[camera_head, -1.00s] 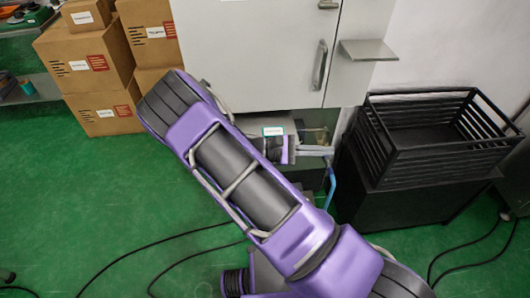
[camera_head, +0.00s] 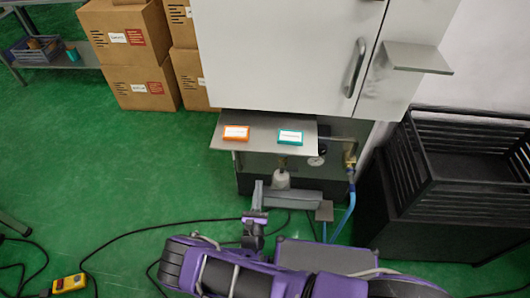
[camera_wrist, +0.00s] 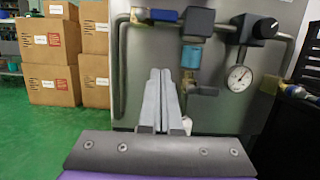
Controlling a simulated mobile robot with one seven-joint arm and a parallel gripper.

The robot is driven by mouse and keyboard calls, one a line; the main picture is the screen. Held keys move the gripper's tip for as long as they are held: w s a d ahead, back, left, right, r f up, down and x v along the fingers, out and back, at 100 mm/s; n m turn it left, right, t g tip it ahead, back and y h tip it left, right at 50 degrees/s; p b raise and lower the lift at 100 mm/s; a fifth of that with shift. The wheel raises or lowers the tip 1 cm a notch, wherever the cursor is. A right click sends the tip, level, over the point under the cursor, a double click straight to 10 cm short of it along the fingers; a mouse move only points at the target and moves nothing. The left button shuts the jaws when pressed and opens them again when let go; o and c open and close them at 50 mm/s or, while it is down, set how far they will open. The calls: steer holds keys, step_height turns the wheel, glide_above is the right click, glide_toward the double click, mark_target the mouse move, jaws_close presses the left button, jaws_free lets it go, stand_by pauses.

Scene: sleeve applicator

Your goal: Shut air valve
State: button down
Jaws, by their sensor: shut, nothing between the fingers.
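The air fittings are on the front of the grey machine. A round gauge (camera_wrist: 239,78) and a black knob (camera_wrist: 264,28) are to the right. I cannot tell for certain which piece is the air valve's handle. My gripper (camera_wrist: 161,74) is shut and empty, its fingers pointing at the panel below and left of the fittings.
A metal shelf (camera_head: 219,134) juts out above my gripper, with an orange box (camera_head: 236,133) and a teal box (camera_head: 290,137). A blue hose (camera_head: 343,218) hangs on the right beside a black crate (camera_head: 470,145). Cartons (camera_head: 140,88) stand left. Black cables cross the green floor.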

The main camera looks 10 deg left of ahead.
steer(key=shift+w, duration=0.1)
steer(key=w+r, duration=0.6)
steer(key=w, duration=0.3)
steer(key=shift+w+a+r, duration=0.2)
steer(key=shift+w+r, duration=0.05)
steer(key=shift+r, duration=0.1)
stand_by(0.5)
steer(key=shift+n, duration=0.3)
